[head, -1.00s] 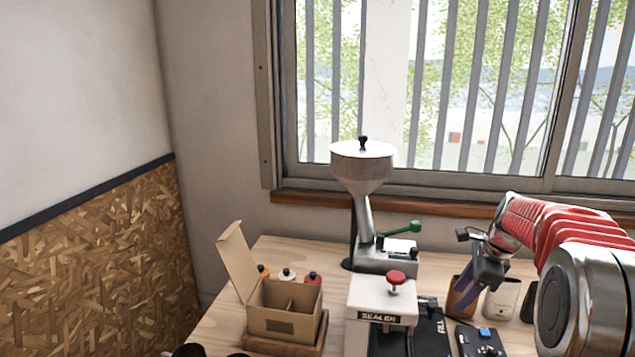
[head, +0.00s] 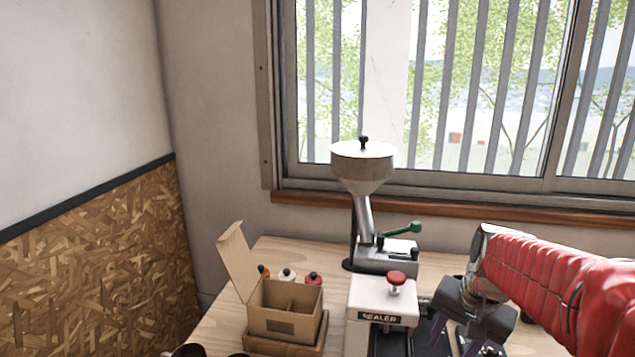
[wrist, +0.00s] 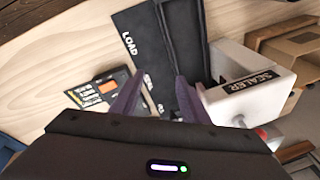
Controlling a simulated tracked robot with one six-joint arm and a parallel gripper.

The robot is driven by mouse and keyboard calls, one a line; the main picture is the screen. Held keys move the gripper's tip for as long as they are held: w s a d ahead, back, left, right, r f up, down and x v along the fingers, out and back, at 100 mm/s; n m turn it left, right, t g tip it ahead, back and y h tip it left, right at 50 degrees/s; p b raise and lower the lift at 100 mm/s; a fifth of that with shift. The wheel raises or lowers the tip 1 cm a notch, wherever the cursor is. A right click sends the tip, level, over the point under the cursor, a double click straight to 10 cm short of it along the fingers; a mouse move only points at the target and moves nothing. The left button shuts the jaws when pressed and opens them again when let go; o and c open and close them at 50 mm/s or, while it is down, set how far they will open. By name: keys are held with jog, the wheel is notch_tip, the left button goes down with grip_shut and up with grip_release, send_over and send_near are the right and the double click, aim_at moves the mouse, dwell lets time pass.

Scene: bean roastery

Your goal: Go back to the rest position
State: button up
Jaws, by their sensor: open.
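My gripper (head: 478,335) is at the lower right of the head view, at the end of my red-sleeved arm, over the right part of the wooden bench. In the wrist view its two purple fingers (wrist: 160,76) point down at the bench and stand apart. Nothing shows between them except a black mat (wrist: 148,50) marked "LOAD" below. The white sealer (head: 382,303) with a red knob stands just left of my gripper in the head view. In the wrist view the sealer (wrist: 250,96) is to the right of the fingers.
A grinder with a metal hopper (head: 362,170) and green lever stands behind the sealer. An open cardboard box (head: 285,325) sits on the left, with several small bottles behind it. A black device with an orange screen (wrist: 97,90) lies left of the fingers. A window is behind the bench.

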jog(key=s+a+r+n+t, duration=0.1)
jog(key=s+a+n, duration=0.2)
jog(key=s+a, duration=0.2)
jog(key=s+a+r+n+t, duration=0.2)
jog(key=s+a+n, duration=0.2)
jog(key=s, duration=0.6)
jog(key=shift+s+a+n, duration=0.3)
jog(key=shift+s+a, duration=0.05)
jog(key=shift+a, duration=0.15)
jog(key=shift+c, duration=0.5)
